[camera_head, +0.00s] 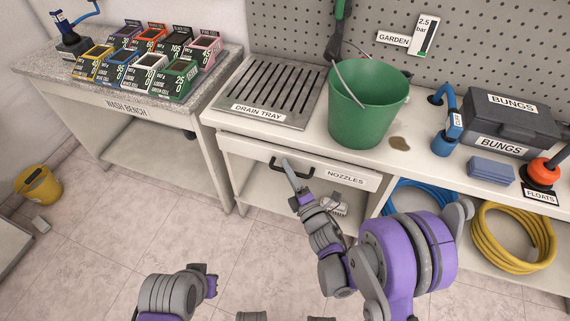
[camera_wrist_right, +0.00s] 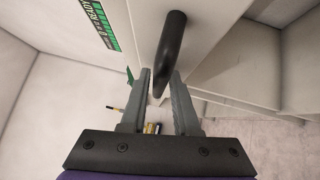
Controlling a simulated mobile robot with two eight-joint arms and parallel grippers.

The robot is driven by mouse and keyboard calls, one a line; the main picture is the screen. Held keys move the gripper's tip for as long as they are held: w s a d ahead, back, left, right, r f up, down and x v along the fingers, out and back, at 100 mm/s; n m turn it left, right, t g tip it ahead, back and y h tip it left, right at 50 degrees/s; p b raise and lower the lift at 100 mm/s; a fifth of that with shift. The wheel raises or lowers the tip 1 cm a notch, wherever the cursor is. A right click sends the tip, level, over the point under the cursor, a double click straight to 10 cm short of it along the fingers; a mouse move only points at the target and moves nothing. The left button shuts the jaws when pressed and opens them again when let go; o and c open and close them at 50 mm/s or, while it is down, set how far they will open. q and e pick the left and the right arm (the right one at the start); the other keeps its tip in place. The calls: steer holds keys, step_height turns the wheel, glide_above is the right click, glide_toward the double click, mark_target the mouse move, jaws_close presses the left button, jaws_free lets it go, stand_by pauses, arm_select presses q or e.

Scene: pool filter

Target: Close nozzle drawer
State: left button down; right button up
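The nozzle drawer (camera_head: 345,178), with a white front labelled NOZZLES, sits under the bench top. Its front is near the bench edge; I cannot tell exactly how far out it stands. Its black bar handle (camera_head: 290,170) is also large in the right wrist view (camera_wrist_right: 169,55). My right gripper (camera_head: 294,180) is at the handle in the head view. In the wrist view its fingers (camera_wrist_right: 161,75) are apart, with the handle just beyond and between the tips; contact is not clear. My left arm's end (camera_head: 209,282) is low at the bottom left, its fingers not distinguishable.
On the bench top stand a drain tray (camera_head: 270,90), a green bucket (camera_head: 365,115) and a black BUNGS case (camera_head: 505,125). Blue (camera_head: 415,205) and yellow (camera_head: 510,240) hose coils lie on the lower shelf.

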steer(key=shift+s, duration=0.1)
jaws_close()
stand_by(1.3)
